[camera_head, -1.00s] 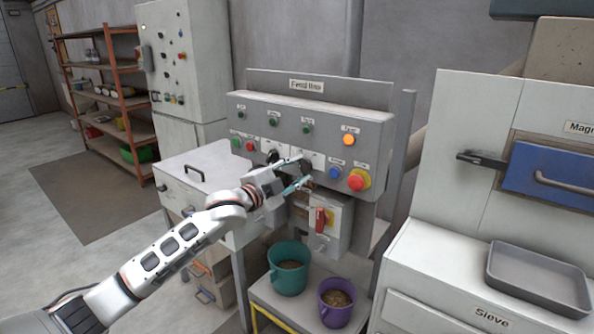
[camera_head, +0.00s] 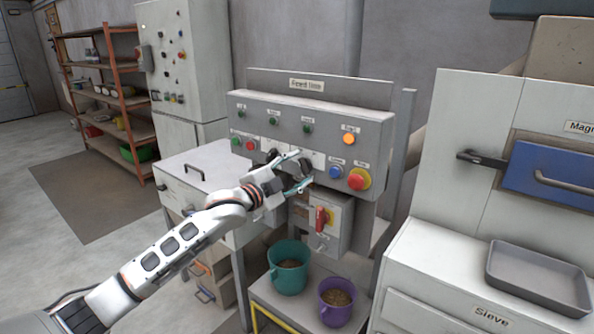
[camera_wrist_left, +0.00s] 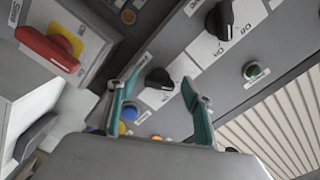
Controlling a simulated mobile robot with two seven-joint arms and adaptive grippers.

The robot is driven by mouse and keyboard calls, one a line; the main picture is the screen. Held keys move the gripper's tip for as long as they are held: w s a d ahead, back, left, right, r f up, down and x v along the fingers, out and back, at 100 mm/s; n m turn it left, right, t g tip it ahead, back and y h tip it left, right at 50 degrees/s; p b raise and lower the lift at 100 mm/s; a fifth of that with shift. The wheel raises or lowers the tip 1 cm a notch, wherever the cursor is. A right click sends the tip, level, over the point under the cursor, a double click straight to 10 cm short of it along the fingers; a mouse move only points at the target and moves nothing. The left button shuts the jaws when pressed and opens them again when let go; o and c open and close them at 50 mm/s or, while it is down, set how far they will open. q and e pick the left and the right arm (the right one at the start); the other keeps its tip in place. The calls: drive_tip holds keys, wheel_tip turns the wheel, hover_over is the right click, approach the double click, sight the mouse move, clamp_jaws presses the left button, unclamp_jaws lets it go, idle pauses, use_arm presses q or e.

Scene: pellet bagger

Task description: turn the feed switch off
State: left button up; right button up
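The feed line panel (camera_head: 380,128) carries two black rotary knobs in its lower row. The left knob (camera_head: 272,155) shows just beyond my left gripper; the right knob lies by its fingertips. My left gripper (camera_head: 305,167) is open in front of the panel. In the left wrist view the right knob (camera_wrist_left: 158,79) appears between the two spread teal fingers (camera_wrist_left: 166,70), with no clear contact. The other knob (camera_wrist_left: 220,18), with ON and OFF marks beside it, is at the top. I cannot read which knob is labelled feed. My right gripper is out of view.
A red-handled switch (camera_head: 320,219) on a grey box sits below the panel; it also shows in the wrist view (camera_wrist_left: 48,48). A red mushroom button (camera_head: 359,179) and blue button (camera_head: 336,172) are right of the gripper. Teal (camera_head: 287,280) and purple (camera_head: 336,314) buckets stand below.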

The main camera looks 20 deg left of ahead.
use_arm(q)
drive_tip(key=shift+s, duration=0.1)
drive_tip(key=v, duration=1.1)
drive_tip(key=shift+s, duration=0.4)
drive_tip(key=shift+a, duration=0.1)
drive_tip(key=s+d+f+n+g+y, duration=0.1)
drive_tip(key=s+d+f+n+g, duration=0.15)
drive_tip(key=s+f, duration=0.75)
drive_tip(key=s+d+f+n+g+y, duration=0.15)
drive_tip(key=f+n, duration=0.25)
drive_tip(key=f, duration=1.3)
drive_tip(key=s+f+n+g+y, duration=0.1)
drive_tip(key=s+f+n, duration=0.4)
drive_tip(key=s+f, duration=1.3)
drive_tip(key=s+d+g, duration=0.1)
drive_tip(key=s, duration=0.2)
drive_tip(key=shift+f+g+y, duration=0.3)
drive_tip(key=shift+y, duration=0.05)
drive_tip(key=shift+s, duration=0.1)
